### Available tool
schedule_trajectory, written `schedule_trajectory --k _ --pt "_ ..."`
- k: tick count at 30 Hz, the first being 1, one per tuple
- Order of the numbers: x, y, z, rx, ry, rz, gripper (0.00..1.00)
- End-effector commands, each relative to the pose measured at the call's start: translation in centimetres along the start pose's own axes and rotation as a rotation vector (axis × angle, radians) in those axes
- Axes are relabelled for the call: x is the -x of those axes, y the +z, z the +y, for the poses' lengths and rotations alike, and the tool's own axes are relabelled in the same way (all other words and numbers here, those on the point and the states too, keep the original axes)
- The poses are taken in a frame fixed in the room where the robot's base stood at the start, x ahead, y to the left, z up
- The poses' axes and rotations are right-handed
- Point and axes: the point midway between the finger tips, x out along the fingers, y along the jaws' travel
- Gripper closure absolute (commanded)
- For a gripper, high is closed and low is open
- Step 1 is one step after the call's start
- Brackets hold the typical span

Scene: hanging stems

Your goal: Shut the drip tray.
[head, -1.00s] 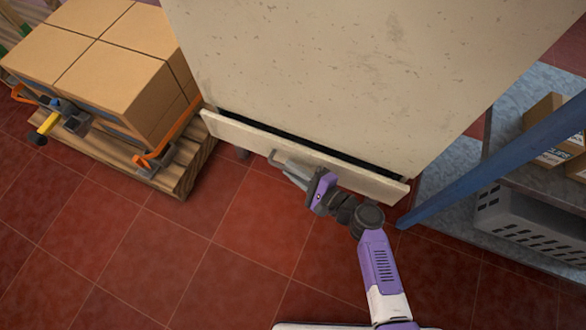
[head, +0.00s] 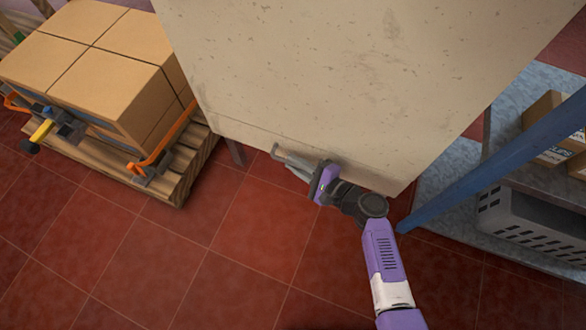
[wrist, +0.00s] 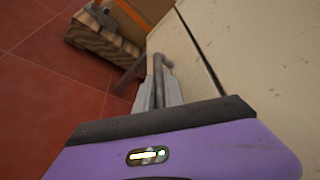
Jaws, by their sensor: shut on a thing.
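The drip tray (head: 240,133) is the low cream front at the bottom of a large cream cabinet (head: 320,70). In the head view its front lies flush with the cabinet, with no dark gap above it. In the wrist view the tray front (wrist: 182,75) shows a thin seam against the cabinet. My gripper (head: 292,168) is at the tray's grey bar handle (head: 279,153), its fingers shut on it. The wrist view also shows the handle (wrist: 158,70) between the fingers. The fingers hide part of the handle.
A wooden pallet (head: 180,170) with cardboard boxes (head: 110,60) and orange straps stands at the left. At the right are a blue post (head: 490,165), a shelf with small boxes and a grey crate (head: 530,225). The red tiled floor in front is clear.

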Motion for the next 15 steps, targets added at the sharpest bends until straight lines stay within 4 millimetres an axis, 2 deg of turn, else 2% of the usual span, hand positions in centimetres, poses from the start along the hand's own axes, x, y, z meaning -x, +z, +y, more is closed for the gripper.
schedule_trajectory --k 4,5,7,15 --pt "0.05 -0.46 -0.31 0.005 -0.005 0.013 1.00" --pt "0.06 -0.48 -0.32 0.005 -0.005 0.014 0.81" --pt "0.06 -0.44 -0.31 0.005 -0.005 0.013 0.68" --pt "0.01 -0.27 -0.30 0.004 -0.004 0.008 0.66"
